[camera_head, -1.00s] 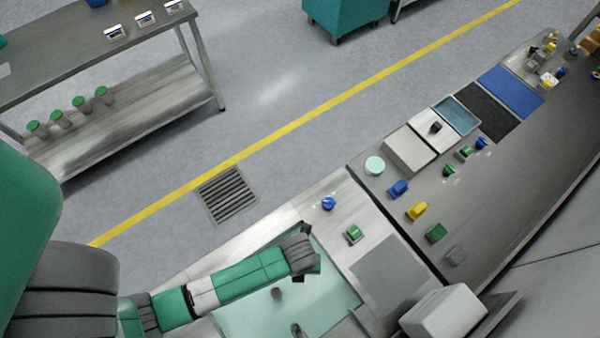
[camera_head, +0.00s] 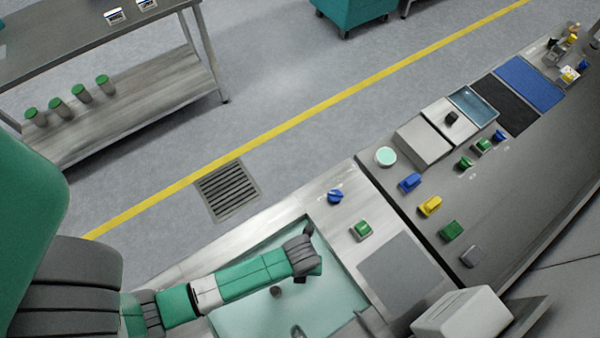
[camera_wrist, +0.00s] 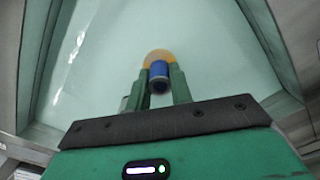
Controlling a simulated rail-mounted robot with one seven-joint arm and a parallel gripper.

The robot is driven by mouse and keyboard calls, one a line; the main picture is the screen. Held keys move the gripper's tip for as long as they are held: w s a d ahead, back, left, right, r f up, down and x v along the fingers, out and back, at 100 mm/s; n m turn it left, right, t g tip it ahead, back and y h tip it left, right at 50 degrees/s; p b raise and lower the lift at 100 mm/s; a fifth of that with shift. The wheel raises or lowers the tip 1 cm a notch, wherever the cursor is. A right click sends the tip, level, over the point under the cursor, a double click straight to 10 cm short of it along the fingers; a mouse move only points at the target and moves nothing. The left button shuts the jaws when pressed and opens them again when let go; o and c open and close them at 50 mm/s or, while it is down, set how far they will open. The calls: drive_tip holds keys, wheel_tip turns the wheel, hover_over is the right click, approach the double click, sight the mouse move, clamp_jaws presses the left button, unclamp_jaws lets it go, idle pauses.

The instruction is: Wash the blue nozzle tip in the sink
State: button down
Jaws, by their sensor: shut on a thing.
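My gripper (camera_wrist: 158,80) is shut on the blue nozzle tip (camera_wrist: 159,72) in the wrist view. The tip sits between the two green fingers, with a blurred tan round shape just beyond it. Below is the pale, greenish basin of the sink (camera_wrist: 210,50), whose walls show at both sides. In the head view my arm reaches over the sink (camera_head: 345,280). There the wrist hides the fingers and the nozzle tip. I cannot tell how far the tip is above the basin floor.
A blue piece (camera_head: 335,196) and a green piece (camera_head: 361,231) stand on the counter right of the basin. A grey mat (camera_head: 395,265) lies beside them. The long bench beyond holds several coloured parts, a pale round dish (camera_head: 386,157) and a blue mat (camera_head: 528,82).

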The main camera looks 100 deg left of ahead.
drive_tip(key=shift+f+b, duration=1.55)
drive_tip(key=shift+f, duration=1.4)
drive_tip(key=shift+a, duration=0.1)
drive_tip(key=shift+s+a+p, duration=0.3)
drive_tip(key=shift+s+a, duration=0.05)
drive_tip(key=shift+s, duration=0.1)
drive_tip(key=shift+w+d+p, duration=0.3)
drive_tip(key=shift+w+d, duration=0.55)
drive_tip(key=shift+w, duration=0.1)
drive_tip(key=shift+s+a, duration=0.85)
drive_tip(key=shift+s, duration=0.1)
